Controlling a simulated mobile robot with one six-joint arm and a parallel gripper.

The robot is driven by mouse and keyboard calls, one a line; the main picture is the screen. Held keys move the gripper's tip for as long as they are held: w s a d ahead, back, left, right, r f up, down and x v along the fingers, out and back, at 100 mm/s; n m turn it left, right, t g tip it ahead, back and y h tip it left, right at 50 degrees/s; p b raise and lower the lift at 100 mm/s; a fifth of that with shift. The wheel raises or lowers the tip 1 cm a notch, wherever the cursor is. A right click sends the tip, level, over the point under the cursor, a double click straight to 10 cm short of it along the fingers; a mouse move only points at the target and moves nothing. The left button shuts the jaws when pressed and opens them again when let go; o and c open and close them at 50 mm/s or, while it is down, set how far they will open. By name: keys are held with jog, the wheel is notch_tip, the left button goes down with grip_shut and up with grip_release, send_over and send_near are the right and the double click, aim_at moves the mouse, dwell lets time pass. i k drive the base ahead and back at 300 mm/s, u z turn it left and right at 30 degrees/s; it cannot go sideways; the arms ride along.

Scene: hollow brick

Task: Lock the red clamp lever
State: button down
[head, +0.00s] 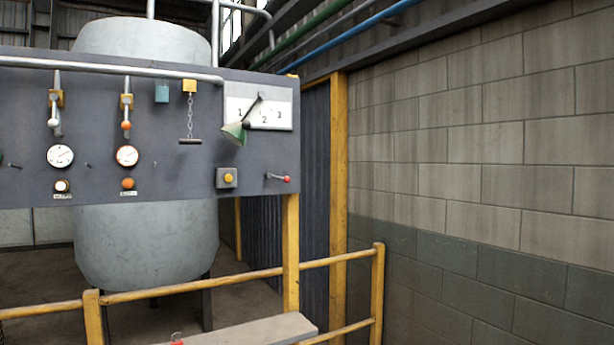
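A small red part (177,338) shows at the bottom edge, on or beside a grey slab-like surface (270,331). It is cut off by the frame, so its full shape and position are hidden. A short lever with a red tip (284,179) sticks out to the right near the lower right corner of the dark panel (330,190). I cannot tell which of the two red parts is the clamp lever, or whether either is locked. My gripper is not in view.
The panel also carries a green-handled selector (236,131), a yellow button (228,178), a chain with a dark bar (190,141), gauges (127,156) and valve levers (54,110). A yellow railing (200,283) stands below. A grey tank (145,245) is behind; a block wall (480,170) bounds the right.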

aim_at(287, 179)
jog(key=z, duration=0.25)
jog(key=k, duration=0.5)
jog(key=u, duration=1.25)
jog(key=i, duration=1.25)
jog(key=u, duration=0.05)
